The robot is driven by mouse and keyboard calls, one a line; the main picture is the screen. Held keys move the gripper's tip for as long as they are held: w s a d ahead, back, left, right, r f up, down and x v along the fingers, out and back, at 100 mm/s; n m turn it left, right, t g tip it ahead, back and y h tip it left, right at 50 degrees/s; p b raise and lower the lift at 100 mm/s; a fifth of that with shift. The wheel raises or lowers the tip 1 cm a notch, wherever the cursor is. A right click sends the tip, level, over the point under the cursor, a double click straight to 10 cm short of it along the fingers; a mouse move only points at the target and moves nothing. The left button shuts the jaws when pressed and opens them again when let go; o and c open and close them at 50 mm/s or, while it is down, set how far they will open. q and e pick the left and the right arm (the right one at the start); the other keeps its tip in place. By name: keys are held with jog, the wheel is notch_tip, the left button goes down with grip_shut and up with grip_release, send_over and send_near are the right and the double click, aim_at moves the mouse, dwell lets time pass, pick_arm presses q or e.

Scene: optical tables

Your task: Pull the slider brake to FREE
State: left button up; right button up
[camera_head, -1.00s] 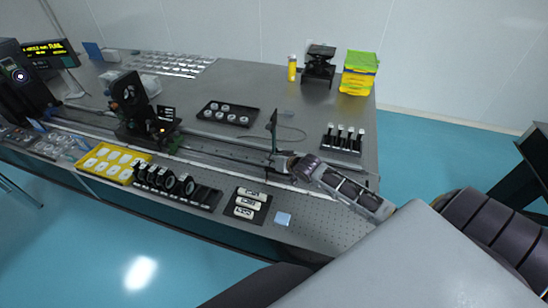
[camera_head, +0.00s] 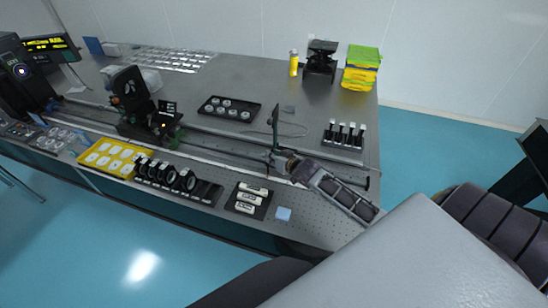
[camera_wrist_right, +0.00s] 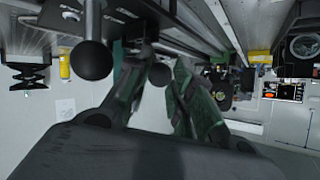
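The slider carries a thin upright dark plate (camera_head: 275,128) and sits on the long rail near the right end of the table. My right gripper (camera_head: 274,158) is at the foot of this slider, reaching in from the lower right. In the right wrist view, my right gripper's fingers (camera_wrist_right: 160,80) are apart. A small dark ball knob (camera_wrist_right: 160,74) shows in the gap between them; I cannot tell whether they touch it. A larger black ball knob (camera_wrist_right: 91,60) is beside the left finger. No FREE marking is readable. My left gripper is out of view.
A dark carriage (camera_head: 140,105) stands farther left on the rail (camera_head: 225,147). A black tray of round parts (camera_head: 229,109) lies behind the rail. A holder with white labelled pieces (camera_head: 248,200) and a blue pad (camera_head: 283,214) lie in front. Bare perforated tabletop (camera_head: 310,225) lies to the right.

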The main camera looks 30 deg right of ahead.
jog(key=o, duration=0.5)
jog(key=shift+a+f, duration=0.1)
jog(key=shift+f, duration=0.05)
jog(key=shift+s, duration=0.1)
jog(key=shift+v, duration=3.95)
